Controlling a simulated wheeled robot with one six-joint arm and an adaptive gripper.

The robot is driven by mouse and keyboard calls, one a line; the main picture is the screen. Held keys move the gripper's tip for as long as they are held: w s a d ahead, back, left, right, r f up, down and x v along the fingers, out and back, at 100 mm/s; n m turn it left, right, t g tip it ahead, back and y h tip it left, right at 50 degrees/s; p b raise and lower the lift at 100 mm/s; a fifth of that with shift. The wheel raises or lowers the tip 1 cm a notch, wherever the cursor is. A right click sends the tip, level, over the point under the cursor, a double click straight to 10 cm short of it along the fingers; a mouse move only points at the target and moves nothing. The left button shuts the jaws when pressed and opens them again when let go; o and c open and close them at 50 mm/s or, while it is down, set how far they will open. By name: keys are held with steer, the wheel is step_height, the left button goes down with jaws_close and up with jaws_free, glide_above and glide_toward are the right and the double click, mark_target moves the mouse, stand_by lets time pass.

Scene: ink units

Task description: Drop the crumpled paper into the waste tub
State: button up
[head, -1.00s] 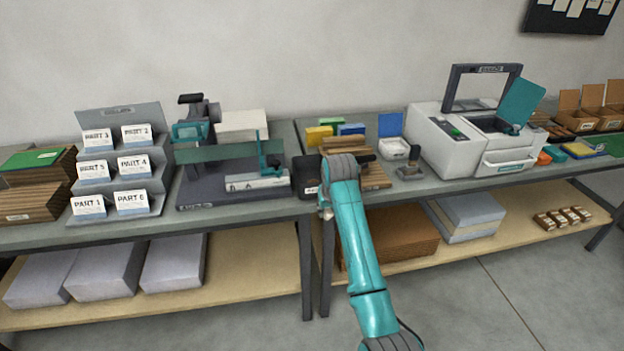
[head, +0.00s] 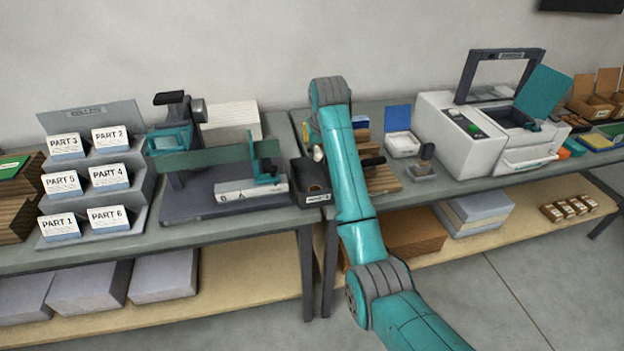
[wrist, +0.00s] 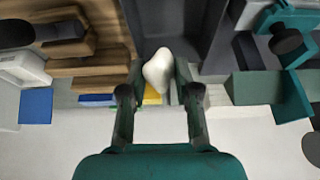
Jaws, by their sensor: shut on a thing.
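The crumpled paper (wrist: 158,71) is a white lump between my two fingers in the wrist view. My gripper (wrist: 158,88) is shut on it. In the head view, my gripper is mostly hidden by my teal arm, with a small pale bit of paper (head: 318,154) showing beside the arm. The waste tub (head: 301,190) is a dark open box with a white label at the table's front edge, just below that pale bit. In the wrist view, the dark tub (wrist: 218,38) lies beyond the paper, at the top centre. The paper's height above it is hard to tell.
Left of the tub stands a binding device (head: 205,200) with a green guard. Brown boards (head: 385,182) lie close to its right, with a stamp (head: 426,158) and a white printer (head: 470,140) further right. A part rack (head: 95,175) stands far left.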

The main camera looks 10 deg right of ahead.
steer(key=shift+f, duration=2.65)
steer(key=o, duration=0.8)
steer(key=v, duration=1.2)
steer(key=shift+s, duration=0.15)
